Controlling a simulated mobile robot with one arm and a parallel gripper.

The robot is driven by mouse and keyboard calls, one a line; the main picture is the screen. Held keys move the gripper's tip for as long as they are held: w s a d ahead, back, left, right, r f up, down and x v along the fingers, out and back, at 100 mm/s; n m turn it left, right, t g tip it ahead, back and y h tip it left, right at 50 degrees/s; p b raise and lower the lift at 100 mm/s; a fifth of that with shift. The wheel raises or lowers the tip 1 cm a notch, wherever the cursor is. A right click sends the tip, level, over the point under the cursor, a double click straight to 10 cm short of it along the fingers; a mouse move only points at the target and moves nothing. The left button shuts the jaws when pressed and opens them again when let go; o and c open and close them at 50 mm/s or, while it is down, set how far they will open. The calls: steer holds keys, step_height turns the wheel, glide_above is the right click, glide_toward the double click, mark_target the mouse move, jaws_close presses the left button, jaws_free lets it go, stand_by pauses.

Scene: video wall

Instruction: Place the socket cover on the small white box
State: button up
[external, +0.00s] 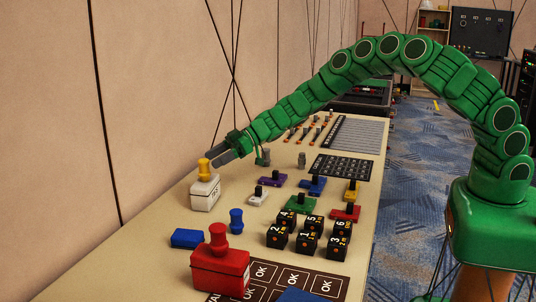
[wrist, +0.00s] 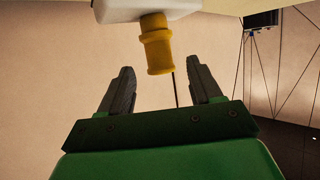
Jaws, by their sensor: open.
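The small white box (external: 206,193) stands at the left edge of the table, near the wall. A yellow spool-shaped piece (external: 204,169), which looks like the socket cover, stands upright on top of it. In the wrist view the picture is inverted: the white box (wrist: 145,8) is at the top and the yellow piece (wrist: 157,45) hangs below it. My gripper (external: 222,158) is open and empty beside the yellow piece. In the wrist view the fingers (wrist: 161,68) are spread, with the yellow piece showing in line with the gap. I see no grip on it.
A red box (external: 220,275) with a red knob, a blue spool piece (external: 236,221) and a blue block (external: 189,238) stand nearer the camera. Several numbered black cubes (external: 308,243) and coloured plates with black knobs crowd the middle. The wall is close on the left.

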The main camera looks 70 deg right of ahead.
steer(key=v, duration=0.9)
